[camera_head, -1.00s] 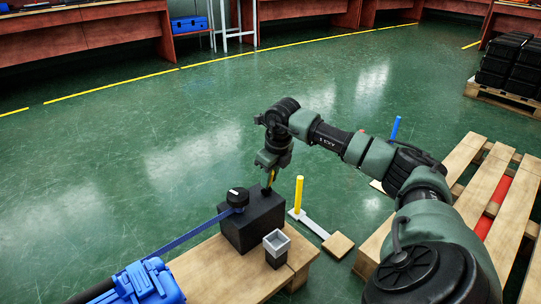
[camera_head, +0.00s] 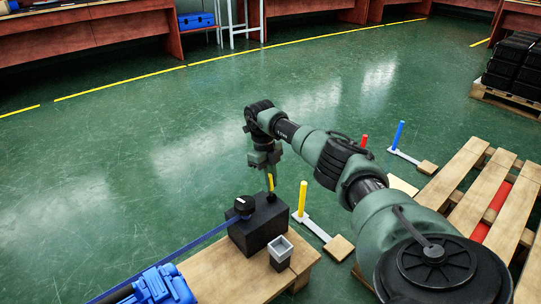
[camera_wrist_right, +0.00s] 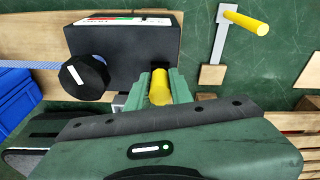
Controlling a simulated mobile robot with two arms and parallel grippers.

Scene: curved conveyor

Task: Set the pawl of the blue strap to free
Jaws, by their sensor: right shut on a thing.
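A black box (camera_head: 262,228) stands on a wooden bench top, with a round black knob (camera_head: 243,205) at its left side. The blue strap (camera_head: 175,250) runs from the knob down left to a blue case (camera_head: 160,288). A short yellow lever (camera_head: 270,183) stands at the top of the box. My right gripper (camera_head: 268,170) points down and is shut on this lever. In the right wrist view, the yellow lever (camera_wrist_right: 160,86) sits between the green fingers, close to the box edge. The lever's base is partly hidden. My left gripper is not in view.
A grey square cup (camera_head: 281,248) stands right of the box. Past the bench are a yellow post (camera_head: 302,198), a blue post (camera_head: 398,135) and a red post (camera_head: 364,141). A wooden pallet (camera_head: 482,182) lies at right.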

